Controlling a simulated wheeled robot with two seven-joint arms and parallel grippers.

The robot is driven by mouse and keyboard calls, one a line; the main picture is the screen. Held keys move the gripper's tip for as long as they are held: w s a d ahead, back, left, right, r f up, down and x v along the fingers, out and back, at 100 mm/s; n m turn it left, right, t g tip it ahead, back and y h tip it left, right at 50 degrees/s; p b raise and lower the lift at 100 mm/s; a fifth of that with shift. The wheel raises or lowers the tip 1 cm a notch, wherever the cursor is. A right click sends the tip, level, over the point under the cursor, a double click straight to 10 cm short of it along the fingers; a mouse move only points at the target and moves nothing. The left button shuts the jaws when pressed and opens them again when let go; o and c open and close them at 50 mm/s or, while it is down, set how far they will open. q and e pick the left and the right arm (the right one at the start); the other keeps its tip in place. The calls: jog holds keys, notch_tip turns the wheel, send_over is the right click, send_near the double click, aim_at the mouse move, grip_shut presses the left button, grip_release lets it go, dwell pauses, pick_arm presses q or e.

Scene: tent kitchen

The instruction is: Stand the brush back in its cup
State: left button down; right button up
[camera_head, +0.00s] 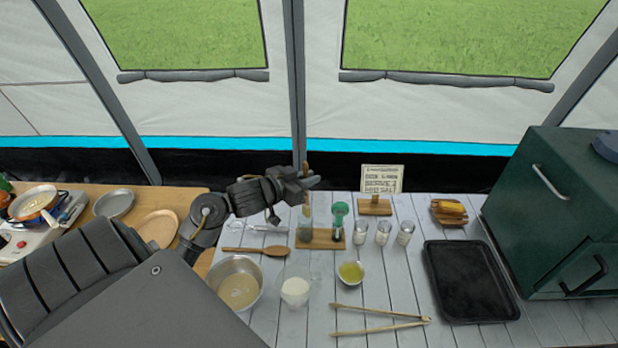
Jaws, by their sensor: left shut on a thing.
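My left gripper (307,182) reaches in from the left and is shut on the brush (306,168). The brush's wooden handle shows above the fingers, and a short part shows below them. The brush looks roughly upright. Directly below it in the picture, a clear cup (305,232) stands at the left end of a small wooden board (320,243). I cannot tell whether the brush's lower end is inside the cup or above it. My right gripper is not in view.
A green-topped bottle (340,211) stands on the board's right end. Several shakers (383,232) stand to its right. A wooden spoon (256,251), metal bowl (238,285), oil bowl (350,273), tongs (380,312) and black tray (468,282) lie around. A green oven (565,215) stands right.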

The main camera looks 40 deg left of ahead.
pick_arm(q)
jog(key=shift+f+b, duration=1.7)
jog(key=shift+f, duration=1.25)
jog(key=c, duration=1.3)
grip_release()
jog(key=v, duration=1)
jog(key=shift+s+r, duration=0.2)
jog(key=shift+s, duration=0.15)
